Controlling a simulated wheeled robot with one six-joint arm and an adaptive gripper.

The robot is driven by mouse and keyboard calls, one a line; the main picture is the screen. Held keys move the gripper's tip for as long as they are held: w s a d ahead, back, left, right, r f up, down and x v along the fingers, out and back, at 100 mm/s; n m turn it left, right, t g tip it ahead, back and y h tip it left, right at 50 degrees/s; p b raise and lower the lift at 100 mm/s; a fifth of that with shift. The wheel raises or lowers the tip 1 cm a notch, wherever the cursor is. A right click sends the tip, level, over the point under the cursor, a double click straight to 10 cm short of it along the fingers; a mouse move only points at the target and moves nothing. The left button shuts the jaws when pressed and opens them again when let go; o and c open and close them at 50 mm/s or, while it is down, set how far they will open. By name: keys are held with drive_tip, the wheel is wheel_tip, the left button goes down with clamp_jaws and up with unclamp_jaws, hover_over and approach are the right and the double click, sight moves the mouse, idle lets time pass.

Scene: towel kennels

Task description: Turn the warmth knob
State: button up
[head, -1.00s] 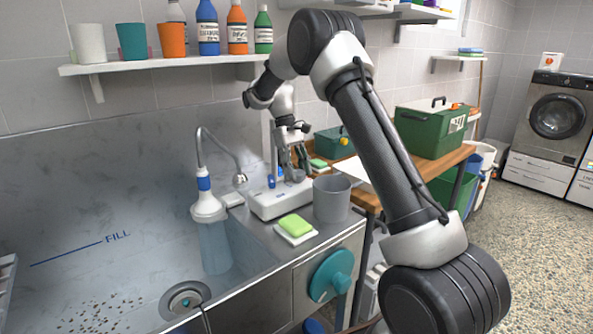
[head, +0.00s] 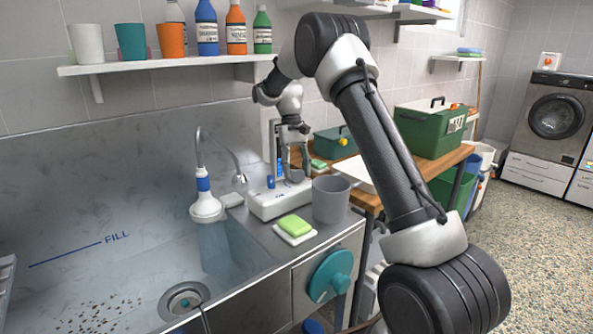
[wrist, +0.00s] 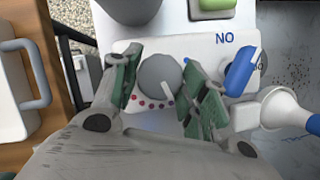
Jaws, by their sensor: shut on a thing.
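The warmth knob (wrist: 158,76) is a round grey dial with a pale pointer line. It sits on a white control box (head: 279,201) at the sink's edge. In the wrist view its pointer slants down and right. An arc of coloured dots, mostly red and pink, runs beside it. My gripper (wrist: 161,66) is shut on the knob, one green-padded finger on each side. In the head view my gripper (head: 296,167) reaches down to the box, and the knob is partly hidden by the fingers.
A blue lever (wrist: 242,72) stands on the same box, close to my right-hand finger in the wrist view. A grey cup (head: 331,200) and a green sponge (head: 294,225) are close by. The sink (head: 120,270) lies left; a green toolbox (head: 432,132) stands right.

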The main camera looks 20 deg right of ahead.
drive_tip(key=o, duration=1)
drive_tip(key=v, duration=0.7)
drive_tip(key=shift+r, duration=0.3)
